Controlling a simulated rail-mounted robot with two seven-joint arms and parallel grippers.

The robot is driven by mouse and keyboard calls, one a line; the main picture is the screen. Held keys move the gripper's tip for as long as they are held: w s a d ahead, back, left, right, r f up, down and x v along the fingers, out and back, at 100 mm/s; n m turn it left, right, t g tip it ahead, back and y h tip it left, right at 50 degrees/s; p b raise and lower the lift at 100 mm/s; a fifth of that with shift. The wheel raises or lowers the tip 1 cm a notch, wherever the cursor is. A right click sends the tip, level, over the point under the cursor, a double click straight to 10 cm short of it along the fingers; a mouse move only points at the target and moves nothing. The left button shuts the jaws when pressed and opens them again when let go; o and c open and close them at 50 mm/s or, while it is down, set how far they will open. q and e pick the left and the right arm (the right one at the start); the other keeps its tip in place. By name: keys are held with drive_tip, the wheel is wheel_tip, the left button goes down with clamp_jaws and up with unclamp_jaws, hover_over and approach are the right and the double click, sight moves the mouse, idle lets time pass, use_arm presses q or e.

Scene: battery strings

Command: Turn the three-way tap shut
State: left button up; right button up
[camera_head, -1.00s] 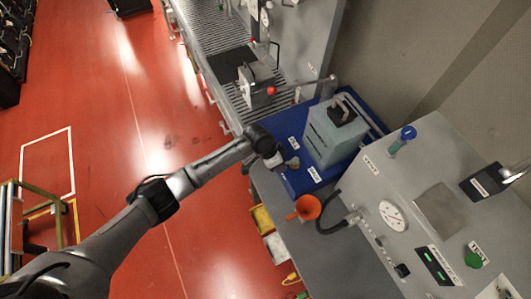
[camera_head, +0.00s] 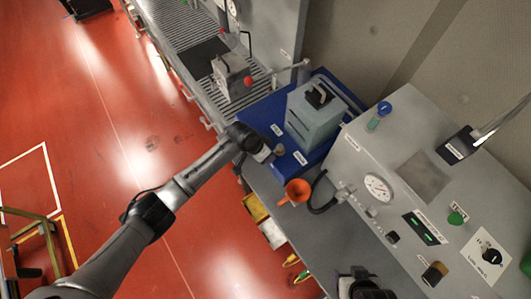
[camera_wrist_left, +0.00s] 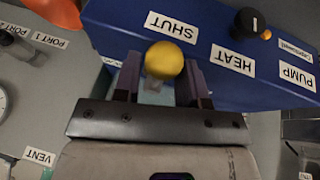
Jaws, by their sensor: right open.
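In the left wrist view a yellow ball knob (camera_wrist_left: 164,60), seemingly the tap's handle end, sits between the fingertips of my left gripper (camera_wrist_left: 158,78), beside the SHUT label (camera_wrist_left: 171,27). The fingers are apart; I cannot tell whether they touch the ball. The HEAT label (camera_wrist_left: 233,59) and PUMP label (camera_wrist_left: 297,76) are on the same blue base. The tap's body is mostly hidden. In the head view my left gripper (camera_head: 264,154) is at the blue base's near edge (camera_head: 262,112). My right gripper (camera_head: 362,280) is open at the bottom edge, away from the tap.
A grey-green box (camera_head: 314,115) stands on the blue base. An orange funnel (camera_head: 295,192) is close on the right of my left gripper. The grey console (camera_head: 410,150) with gauge and knobs stands further right. A black knob (camera_wrist_left: 248,22) is behind the labels.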

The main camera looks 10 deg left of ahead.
use_arm(q)
drive_tip(key=o, duration=0.3)
drive_tip(key=shift+o, duration=0.2)
drive_tip(key=v, duration=1.3)
drive_tip(key=shift+a+r+b, duration=0.2)
drive_tip(key=shift+r+b, duration=0.1)
drive_tip(key=shift+r, duration=0.05)
